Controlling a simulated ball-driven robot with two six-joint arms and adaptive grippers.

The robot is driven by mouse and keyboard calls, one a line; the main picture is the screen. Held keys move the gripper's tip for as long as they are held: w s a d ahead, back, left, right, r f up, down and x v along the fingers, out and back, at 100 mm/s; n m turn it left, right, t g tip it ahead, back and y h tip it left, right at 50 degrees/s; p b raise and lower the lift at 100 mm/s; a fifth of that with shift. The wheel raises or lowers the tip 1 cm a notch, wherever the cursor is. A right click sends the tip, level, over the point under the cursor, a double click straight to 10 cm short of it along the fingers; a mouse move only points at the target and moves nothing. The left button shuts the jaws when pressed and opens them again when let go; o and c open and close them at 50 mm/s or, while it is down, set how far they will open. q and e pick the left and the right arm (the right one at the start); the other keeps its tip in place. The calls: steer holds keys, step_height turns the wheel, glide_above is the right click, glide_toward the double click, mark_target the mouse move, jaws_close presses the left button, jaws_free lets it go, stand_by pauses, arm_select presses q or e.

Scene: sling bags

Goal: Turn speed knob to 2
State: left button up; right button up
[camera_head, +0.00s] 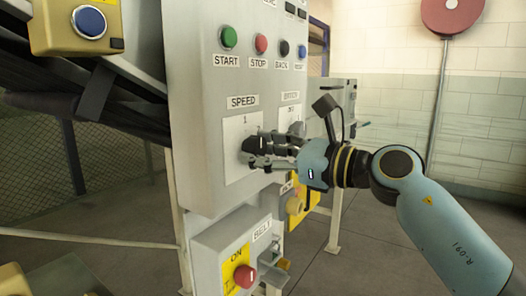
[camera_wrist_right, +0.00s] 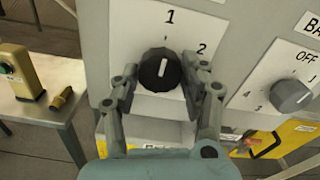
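The black speed knob (camera_wrist_right: 160,70) sits on a white dial plate marked 1 at the top and 2 at the upper right. Its white line points nearly straight up, toward the 1. My right gripper (camera_wrist_right: 162,78) has one finger on each side of the knob, apart from each other; firm contact cannot be told. In the head view the right gripper (camera_head: 254,153) reaches in from the right and partly hides the knob, below the SPEED label (camera_head: 243,101). My left gripper is not in view.
A second, grey knob (camera_wrist_right: 291,96) with an OFF dial is to the right. Green START (camera_head: 229,37) and red STOP (camera_head: 261,43) buttons are above. A lower box (camera_head: 215,250) carries a red button (camera_head: 245,277). A yellow box with a blue button (camera_head: 90,22) is at upper left.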

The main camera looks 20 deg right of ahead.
steer(key=c, duration=0.7)
steer(key=shift+r+m+p, duration=0.15)
steer(key=shift+m+p, duration=0.35)
steer(key=shift+p, duration=0.25)
steer(key=m+p, duration=0.8)
steer(key=p, duration=0.1)
steer(key=shift+s+a+r, duration=0.1)
steer(key=shift+s, duration=0.05)
steer(key=shift+m+p, duration=1.35)
steer(key=shift+m, duration=0.05)
steer(key=shift+f, duration=0.2)
steer(key=o, duration=1.2)
